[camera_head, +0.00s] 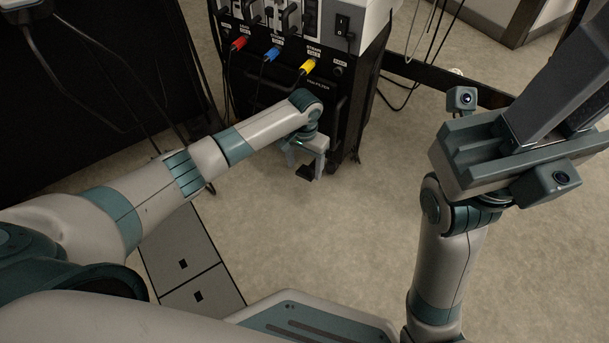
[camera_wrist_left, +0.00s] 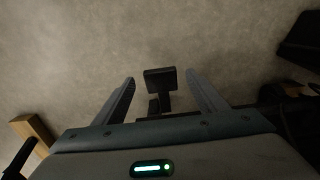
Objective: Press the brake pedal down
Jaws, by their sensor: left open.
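The brake pedal, a small black pad, shows in the head view (camera_head: 305,172) low by the foot of the black cabinet. In the left wrist view the pedal (camera_wrist_left: 160,79) lies between the two fingers, with a dark stem behind it. My left gripper (camera_head: 307,165) is open and points down over the pedal; it also shows in the left wrist view (camera_wrist_left: 160,77). There is a visible gap between the pad and each finger. I cannot tell whether the gripper touches the pedal. My right gripper (camera_head: 565,85) is raised at the right, far from the pedal, and its jaw opening is unclear.
The black cabinet (camera_head: 345,125) stands just behind my left gripper, with red, blue and yellow plugs (camera_head: 271,54) on its front. Cables hang beside it. A wooden block (camera_wrist_left: 34,130) shows at the left in the wrist view. The floor (camera_head: 350,235) in front is clear.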

